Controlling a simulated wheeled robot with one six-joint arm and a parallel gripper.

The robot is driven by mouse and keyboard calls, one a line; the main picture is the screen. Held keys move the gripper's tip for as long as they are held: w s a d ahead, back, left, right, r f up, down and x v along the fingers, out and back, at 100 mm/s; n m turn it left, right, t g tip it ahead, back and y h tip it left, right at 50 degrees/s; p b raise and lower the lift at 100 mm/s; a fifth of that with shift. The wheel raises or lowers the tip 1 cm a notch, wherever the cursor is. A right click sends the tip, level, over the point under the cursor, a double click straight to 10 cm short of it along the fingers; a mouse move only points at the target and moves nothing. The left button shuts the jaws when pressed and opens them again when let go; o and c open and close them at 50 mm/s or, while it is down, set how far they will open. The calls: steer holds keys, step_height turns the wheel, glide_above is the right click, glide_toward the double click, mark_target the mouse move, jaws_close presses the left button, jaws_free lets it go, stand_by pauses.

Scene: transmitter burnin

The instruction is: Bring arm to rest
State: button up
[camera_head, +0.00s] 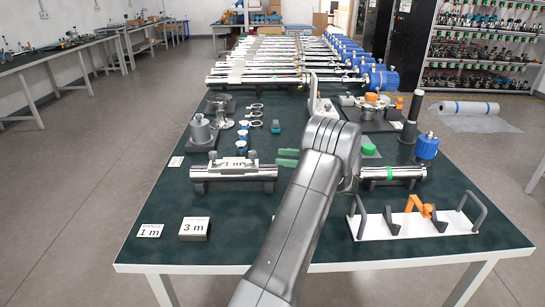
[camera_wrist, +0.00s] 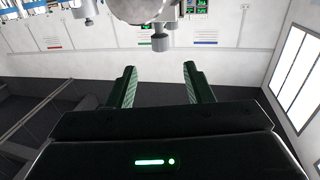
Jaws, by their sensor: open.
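My grey arm reaches from the bottom of the head view over the dark green table (camera_head: 110,248).
A metal cylinder on a stand (camera_head: 233,171) lies left of my arm. A white rack with dark hooks and an orange clamp (camera_head: 415,228) stands on the right. Long tubes with blue ends (camera_head: 290,80) fill the back. The front left holds a 3 m block (camera_head: 194,229).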

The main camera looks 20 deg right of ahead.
mark_target(252, 151)
steer(key=shift+s+d, duration=0.15)
steer(key=shift+d, duration=0.1)
steer(key=x, duration=1.2)
stand_by(0.3)
